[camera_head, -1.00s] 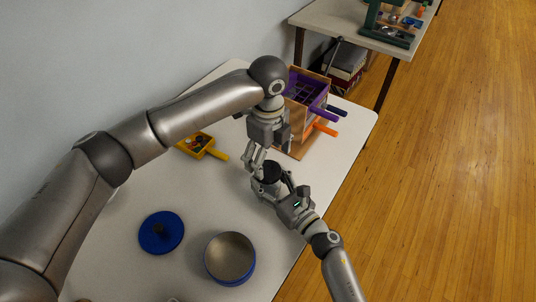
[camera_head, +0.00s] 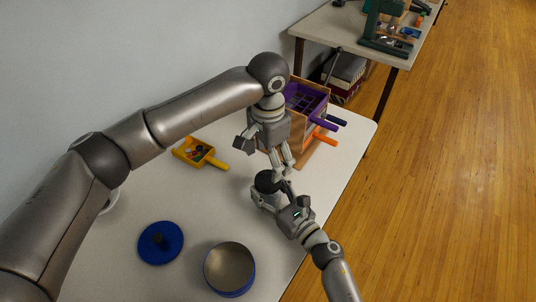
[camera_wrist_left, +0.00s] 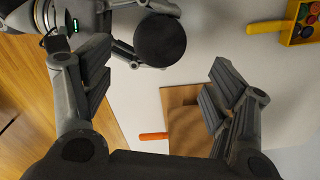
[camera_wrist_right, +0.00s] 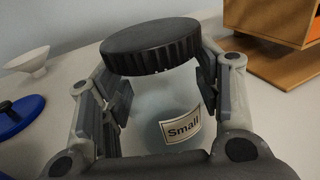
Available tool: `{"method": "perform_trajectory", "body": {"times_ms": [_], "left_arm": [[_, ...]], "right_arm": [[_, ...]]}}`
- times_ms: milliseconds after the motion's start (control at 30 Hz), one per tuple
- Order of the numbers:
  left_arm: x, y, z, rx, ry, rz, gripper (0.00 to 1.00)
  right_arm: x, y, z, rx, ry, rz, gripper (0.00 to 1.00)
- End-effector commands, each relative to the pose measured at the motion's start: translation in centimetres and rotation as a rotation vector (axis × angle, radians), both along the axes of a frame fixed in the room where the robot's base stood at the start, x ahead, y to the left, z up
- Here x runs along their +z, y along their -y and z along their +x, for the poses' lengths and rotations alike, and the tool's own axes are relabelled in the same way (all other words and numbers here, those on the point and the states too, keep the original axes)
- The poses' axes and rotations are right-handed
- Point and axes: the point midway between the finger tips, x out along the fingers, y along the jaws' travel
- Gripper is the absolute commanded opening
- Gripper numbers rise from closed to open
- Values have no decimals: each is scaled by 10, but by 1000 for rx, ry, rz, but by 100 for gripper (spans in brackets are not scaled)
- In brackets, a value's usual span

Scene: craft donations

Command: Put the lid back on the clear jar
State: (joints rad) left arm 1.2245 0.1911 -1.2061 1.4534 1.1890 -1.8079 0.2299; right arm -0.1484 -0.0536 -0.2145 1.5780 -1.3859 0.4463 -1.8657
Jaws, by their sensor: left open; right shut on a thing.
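The clear jar (camera_wrist_right: 150,130) stands upright on the table with a "Small" label, between the fingers of my right gripper (camera_wrist_right: 163,88), which is shut on it. A black ridged lid (camera_wrist_right: 152,45) sits over the jar's mouth; I cannot tell if it is seated fully. The lid also shows in the head view (camera_head: 266,180) and the left wrist view (camera_wrist_left: 160,40). My left gripper (camera_wrist_left: 158,85) is open and empty, its fingers apart. In the head view my left gripper (camera_head: 280,167) is just above and beside the lid.
A wooden cabinet with purple and orange drawers (camera_head: 305,105) stands behind the grippers. A yellow tray (camera_head: 200,154) lies to the left. A blue lid (camera_head: 155,250) and an open blue tin (camera_head: 231,285) are in front. A white bowl (camera_wrist_right: 28,62) shows behind.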

Motion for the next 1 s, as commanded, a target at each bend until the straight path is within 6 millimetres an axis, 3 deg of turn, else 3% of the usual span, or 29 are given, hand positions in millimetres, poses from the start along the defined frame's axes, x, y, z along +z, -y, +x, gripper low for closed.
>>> {"method": "perform_trajectory", "body": {"times_ms": [133, 333, 767, 1000], "left_arm": [[4, 0, 0, 177, 1, 0, 79], [7, 0, 0, 311, 1, 1, 79], [6, 0, 0, 336, -1, 1, 79], [-18, 0, -1, 335, -3, 3, 79]], "right_arm": [[0, 0, 0, 0, 0, 0, 0], [0, 0, 0, 0, 0, 0, 0], [0, 0, 0, 0, 0, 0, 0], [0, 0, 0, 0, 0, 0, 0]]}}
